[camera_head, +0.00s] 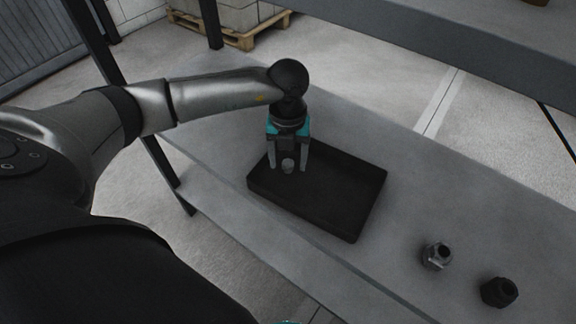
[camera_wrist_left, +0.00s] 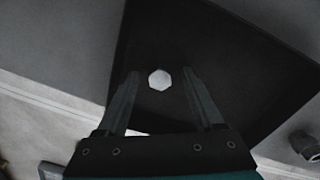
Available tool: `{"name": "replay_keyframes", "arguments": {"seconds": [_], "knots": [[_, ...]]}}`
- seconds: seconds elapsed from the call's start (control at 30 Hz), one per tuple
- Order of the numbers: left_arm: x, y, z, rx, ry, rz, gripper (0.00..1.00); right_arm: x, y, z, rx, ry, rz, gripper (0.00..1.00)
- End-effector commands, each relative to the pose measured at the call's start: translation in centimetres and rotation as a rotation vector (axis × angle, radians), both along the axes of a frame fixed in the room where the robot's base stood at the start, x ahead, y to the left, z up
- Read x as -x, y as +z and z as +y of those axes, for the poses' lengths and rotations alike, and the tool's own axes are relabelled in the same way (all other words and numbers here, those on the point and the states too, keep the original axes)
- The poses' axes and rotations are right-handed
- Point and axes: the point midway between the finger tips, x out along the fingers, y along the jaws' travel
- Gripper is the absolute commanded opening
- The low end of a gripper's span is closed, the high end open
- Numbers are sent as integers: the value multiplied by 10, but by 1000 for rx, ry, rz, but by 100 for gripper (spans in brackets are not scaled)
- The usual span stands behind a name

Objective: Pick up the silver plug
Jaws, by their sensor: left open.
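The silver plug (camera_head: 288,165) stands in the black tray (camera_head: 345,190) in the head view, near the tray's left end. In the left wrist view the plug (camera_wrist_left: 159,79) shows from above as a small pale hexagon against the dark tray (camera_wrist_left: 240,50). My left gripper (camera_head: 289,168) points down over the tray with its fingers apart on either side of the plug. In the left wrist view the fingertips of this gripper (camera_wrist_left: 161,76) flank the plug, with dark gaps on both sides.
A silver fitting (camera_head: 437,255) and a black fitting (camera_head: 499,292) stand on the grey shelf (camera_head: 400,200) right of the tray. An upper shelf (camera_head: 440,50) crosses the top right. A dark post (camera_head: 210,22) rises behind the arm. A pallet with blocks (camera_head: 232,25) stands beyond.

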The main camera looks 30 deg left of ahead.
Motion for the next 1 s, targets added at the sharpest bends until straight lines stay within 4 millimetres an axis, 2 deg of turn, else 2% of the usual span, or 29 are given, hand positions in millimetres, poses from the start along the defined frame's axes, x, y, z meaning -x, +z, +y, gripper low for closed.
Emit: {"name": "replay_keyframes", "arguments": {"seconds": [0.17, 0.77, 1.0], "knots": [[0, 0, 0, 0, 0, 0, 68, 0, 0, 0, 0, 0, 1, 50], [0, 1, 0, 0, 0, 0, 0, 1, 0, 1, -1, 1, 1, 50], [0, 1, 0, 0, 0, 0, 0, 1, 0, 1, -1, 1, 1, 50]]}}
